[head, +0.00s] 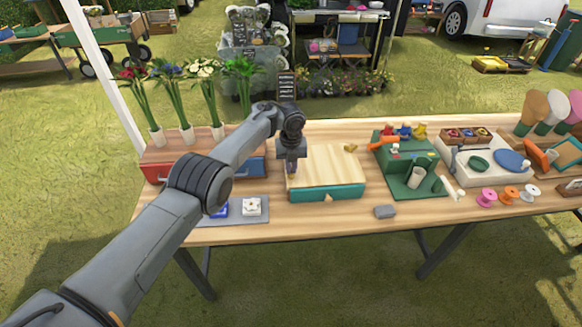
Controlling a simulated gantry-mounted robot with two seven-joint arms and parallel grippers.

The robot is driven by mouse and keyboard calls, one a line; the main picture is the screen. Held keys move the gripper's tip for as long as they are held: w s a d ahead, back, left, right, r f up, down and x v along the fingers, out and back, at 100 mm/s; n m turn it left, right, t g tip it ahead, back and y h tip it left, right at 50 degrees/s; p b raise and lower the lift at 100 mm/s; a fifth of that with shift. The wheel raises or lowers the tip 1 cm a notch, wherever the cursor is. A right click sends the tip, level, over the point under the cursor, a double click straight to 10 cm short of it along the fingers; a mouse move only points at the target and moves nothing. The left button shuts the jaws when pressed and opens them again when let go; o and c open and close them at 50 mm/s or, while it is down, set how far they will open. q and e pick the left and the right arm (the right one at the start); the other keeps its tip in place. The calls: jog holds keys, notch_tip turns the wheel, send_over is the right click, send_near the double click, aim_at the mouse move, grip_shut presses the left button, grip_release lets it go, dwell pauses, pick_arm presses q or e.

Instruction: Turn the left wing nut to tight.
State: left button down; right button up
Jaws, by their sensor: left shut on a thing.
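A flower press with a pale wooden top board (325,165) and a teal base (325,194) lies near the middle of the table. A brass wing nut (350,148) shows at the back right of its top board. My left gripper (291,166) points straight down at the left side of the board, with its fingertips low against it. It is shut on the left wing nut, which the fingers mostly hide. My right gripper is not in view.
Behind my left arm, several flower stems (208,95) stand in white holders on a wooden box. A grey mat (235,210) with small blocks lies left of the press.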

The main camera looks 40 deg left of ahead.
pick_arm(q)
jog(key=shift+r, duration=0.2)
dwell(0.3)
jog(key=c, duration=0.9)
grip_release()
jog(key=shift+f, duration=0.15)
jog(key=shift+c, duration=0.2)
notch_tip(320, 180, up, 11)
jog(key=p, duration=0.2)
jog(key=shift+p, duration=0.35)
jog(key=shift+f, duration=0.1)
